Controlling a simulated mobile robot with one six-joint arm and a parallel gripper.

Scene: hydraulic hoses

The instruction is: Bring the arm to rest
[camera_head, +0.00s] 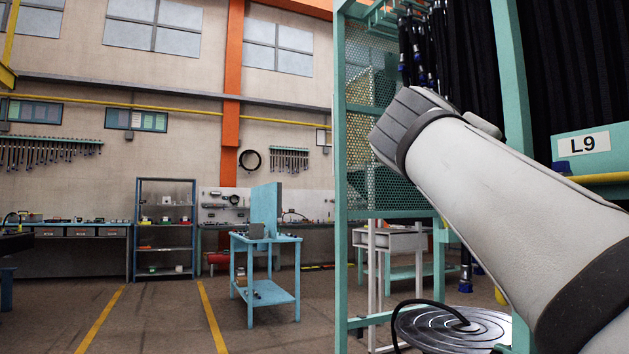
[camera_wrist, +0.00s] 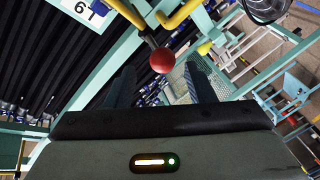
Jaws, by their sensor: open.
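My gripper (camera_wrist: 157,72) shows in the wrist view, with its two dark fingers apart and nothing held between them. A red ball knob (camera_wrist: 162,60) on a dark stem shows in the gap between the fingertips; I cannot tell how far beyond them it is. In the head view my arm reaches up and left across the right side, and my gripper is not visible there.
A teal rack frame (camera_head: 341,180) with black hoses (camera_head: 570,70) and an L9 label (camera_head: 584,144) stands close at right. Yellow bars (camera_wrist: 181,14) are near the knob. A blue workbench (camera_head: 265,240) stands mid-room. The floor at left is clear.

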